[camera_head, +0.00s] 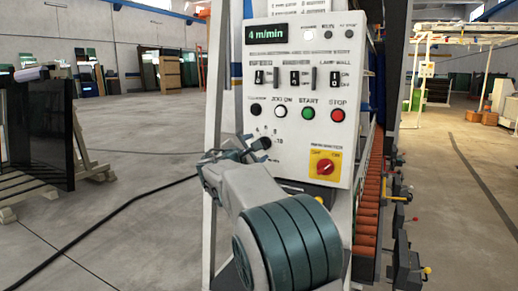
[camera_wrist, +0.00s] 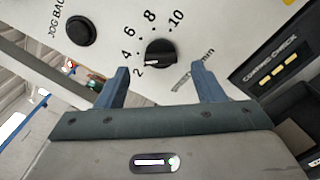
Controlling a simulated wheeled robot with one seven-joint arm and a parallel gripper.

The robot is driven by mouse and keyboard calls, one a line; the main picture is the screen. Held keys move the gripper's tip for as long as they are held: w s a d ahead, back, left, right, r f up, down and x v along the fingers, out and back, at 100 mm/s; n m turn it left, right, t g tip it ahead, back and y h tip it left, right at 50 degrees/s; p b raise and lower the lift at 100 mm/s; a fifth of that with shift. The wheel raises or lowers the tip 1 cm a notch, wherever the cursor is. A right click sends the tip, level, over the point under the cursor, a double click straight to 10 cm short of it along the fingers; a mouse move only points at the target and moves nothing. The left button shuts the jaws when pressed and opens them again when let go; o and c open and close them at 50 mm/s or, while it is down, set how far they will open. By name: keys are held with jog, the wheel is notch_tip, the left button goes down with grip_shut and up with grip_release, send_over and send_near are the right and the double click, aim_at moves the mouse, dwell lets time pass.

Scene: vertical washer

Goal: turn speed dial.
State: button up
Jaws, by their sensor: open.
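The speed dial (camera_wrist: 160,52) is a small round black knob on a white panel, with numbers from 2 to 10 around its left and upper side. A pale line on its lower part lies toward the low numbers. My gripper (camera_wrist: 163,76) is open, one finger on each side below the dial in the wrist view, with nothing between the fingers. In the head view my gripper (camera_head: 250,148) is at the lower left of the control panel (camera_head: 320,75) and partly hides the dial area. The display (camera_head: 266,34) reads 4 m/min.
A black button (camera_wrist: 78,30) is left of the dial in the wrist view. A row of buttons, including green (camera_head: 308,112) and red (camera_head: 338,115), sits above it. A red-yellow rotary switch (camera_head: 325,166) is to the lower right. Orange rollers (camera_head: 369,190) run behind the panel.

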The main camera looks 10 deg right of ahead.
jog(key=v, duration=0.9)
jog(key=shift+s+a+b, duration=0.25)
jog(key=shift+b, duration=0.05)
jog(key=shift+d, duration=0.1)
